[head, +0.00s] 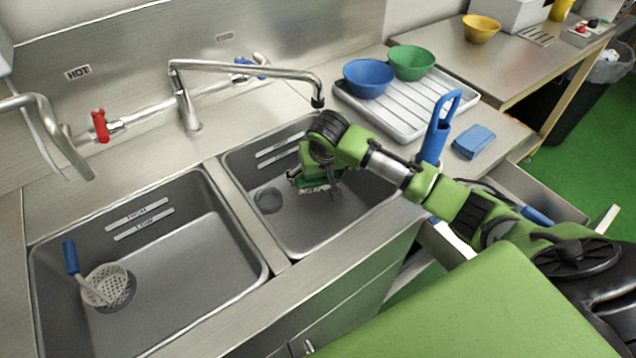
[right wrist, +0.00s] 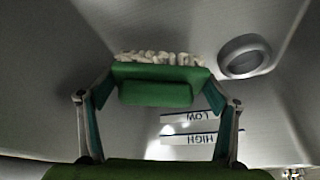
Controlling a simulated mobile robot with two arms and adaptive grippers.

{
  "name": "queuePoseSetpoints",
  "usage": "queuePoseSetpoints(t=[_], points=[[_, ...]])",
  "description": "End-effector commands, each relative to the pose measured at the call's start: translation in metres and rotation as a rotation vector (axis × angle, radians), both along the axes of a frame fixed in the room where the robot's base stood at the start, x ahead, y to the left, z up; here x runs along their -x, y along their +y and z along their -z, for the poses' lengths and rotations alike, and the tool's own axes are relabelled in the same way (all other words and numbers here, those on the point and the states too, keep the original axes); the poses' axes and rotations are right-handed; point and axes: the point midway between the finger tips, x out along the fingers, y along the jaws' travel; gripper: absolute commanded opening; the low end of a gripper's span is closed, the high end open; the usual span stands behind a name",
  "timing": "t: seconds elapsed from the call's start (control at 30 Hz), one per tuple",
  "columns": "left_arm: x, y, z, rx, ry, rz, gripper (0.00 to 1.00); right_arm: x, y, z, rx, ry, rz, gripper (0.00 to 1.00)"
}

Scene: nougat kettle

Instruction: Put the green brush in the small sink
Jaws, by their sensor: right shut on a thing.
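The green brush (right wrist: 155,84) with pale bristles is between the fingers of my right gripper (right wrist: 160,110), which is shut on it. In the head view the brush (head: 310,181) shows partly below my right wrist, over the small sink (head: 290,225), the right basin. My right gripper (head: 325,182) reaches down into this basin. I cannot tell whether the bristles touch the sink floor. The sink drain (right wrist: 245,56) lies beside the brush in the right wrist view. My left gripper is out of view.
The larger left basin (head: 190,270) holds a blue-handled skimmer (head: 106,287). The faucet (head: 245,68) reaches over the small sink's back. A drying tray (head: 405,112) holds a blue bowl (head: 368,77) and a green bowl (head: 411,62). A blue sponge (head: 474,142) lies on the right counter.

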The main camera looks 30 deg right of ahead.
Motion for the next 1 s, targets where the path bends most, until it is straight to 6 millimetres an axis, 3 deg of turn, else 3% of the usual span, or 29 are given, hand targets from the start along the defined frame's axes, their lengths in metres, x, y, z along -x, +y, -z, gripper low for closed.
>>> queuePoseSetpoints(t=[0.4, 0.77, 0.8, 0.83, 1.0], points=[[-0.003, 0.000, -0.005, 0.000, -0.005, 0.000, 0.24, -0.007, -0.005, 0.039, 0.000, -0.001, -0.001, 0.54], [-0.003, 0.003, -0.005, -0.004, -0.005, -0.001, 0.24, -0.006, -0.005, 0.043, -0.001, 0.000, -0.001, 0.54], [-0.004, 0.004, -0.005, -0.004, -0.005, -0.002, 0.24, -0.006, -0.005, 0.044, -0.001, 0.000, -0.001, 0.84], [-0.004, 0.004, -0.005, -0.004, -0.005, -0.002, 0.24, -0.006, -0.005, 0.044, -0.001, 0.000, -0.001, 0.88], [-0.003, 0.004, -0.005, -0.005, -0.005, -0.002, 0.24, -0.006, -0.005, 0.043, -0.001, 0.000, -0.001, 0.88]])
